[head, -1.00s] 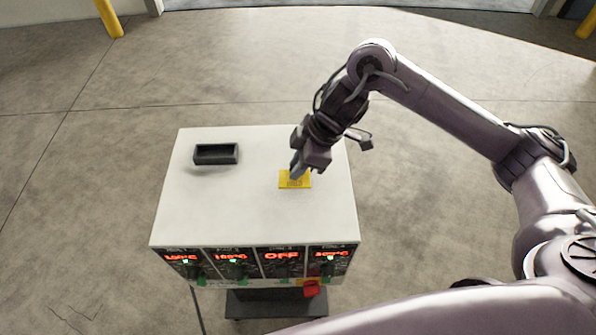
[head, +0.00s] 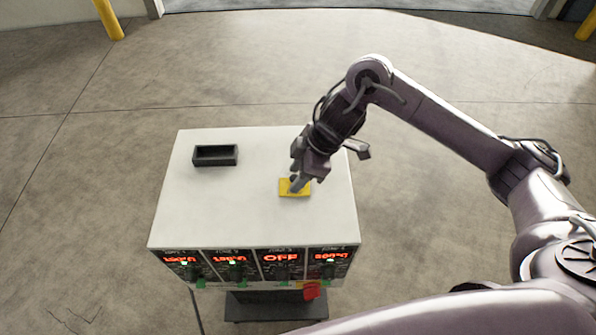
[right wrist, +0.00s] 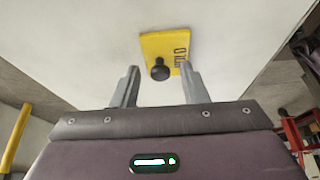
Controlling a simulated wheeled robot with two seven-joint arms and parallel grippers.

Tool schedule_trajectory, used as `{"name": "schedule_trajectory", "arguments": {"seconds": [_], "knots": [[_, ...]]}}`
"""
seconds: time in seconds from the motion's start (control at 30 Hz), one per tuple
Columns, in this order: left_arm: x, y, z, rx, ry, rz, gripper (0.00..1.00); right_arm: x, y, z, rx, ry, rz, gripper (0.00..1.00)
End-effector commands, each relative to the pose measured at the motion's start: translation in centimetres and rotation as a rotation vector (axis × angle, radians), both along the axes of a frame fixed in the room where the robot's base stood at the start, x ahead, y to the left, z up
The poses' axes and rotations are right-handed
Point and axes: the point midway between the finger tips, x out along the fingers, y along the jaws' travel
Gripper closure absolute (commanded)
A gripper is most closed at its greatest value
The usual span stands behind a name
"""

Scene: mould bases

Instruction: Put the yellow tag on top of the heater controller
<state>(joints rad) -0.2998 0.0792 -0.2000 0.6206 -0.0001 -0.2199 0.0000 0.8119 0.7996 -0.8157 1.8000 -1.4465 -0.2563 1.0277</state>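The yellow tag (head: 295,193) has dark print and a black knob (right wrist: 160,70). It appears to lie flat on the white top of the heater controller (head: 225,210), right of the middle. My right gripper (head: 297,187) is just above the tag and covers part of it in the head view. In the right wrist view my right gripper (right wrist: 158,74) has its fingers apart, one on each side of the knob, with no visible contact. The yellow tag (right wrist: 165,45) shows beyond the fingertips. My left gripper is not in view.
A small black open tray (head: 215,156) stands at the back left of the controller's top. The front panel has red displays and a red switch (head: 311,290). The rest of the top is clear. Bare concrete floor lies around it.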

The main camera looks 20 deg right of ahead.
Motion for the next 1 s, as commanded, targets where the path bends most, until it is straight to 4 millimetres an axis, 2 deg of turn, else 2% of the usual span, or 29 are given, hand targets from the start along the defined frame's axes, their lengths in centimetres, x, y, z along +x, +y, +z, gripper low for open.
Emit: {"name": "schedule_trajectory", "arguments": {"seconds": [0.17, 0.5, 0.63, 0.8, 1.0], "knots": [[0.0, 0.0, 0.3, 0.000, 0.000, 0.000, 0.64, 0.0, -0.4, 1.3, -0.001, -0.004, -0.001, 0.60], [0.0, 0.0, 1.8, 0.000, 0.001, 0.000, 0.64, -0.8, -3.2, 7.8, -0.003, -0.007, 0.000, 0.60], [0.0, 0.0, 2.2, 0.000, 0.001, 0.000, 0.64, -1.1, -4.0, 9.8, -0.003, -0.005, -0.002, 0.60], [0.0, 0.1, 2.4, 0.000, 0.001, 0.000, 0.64, -1.4, -4.6, 11.1, 0.000, -0.001, 0.000, 0.60], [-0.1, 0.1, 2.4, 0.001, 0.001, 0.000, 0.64, -1.5, -4.7, 11.3, 0.000, 0.000, 0.000, 0.60]]}}
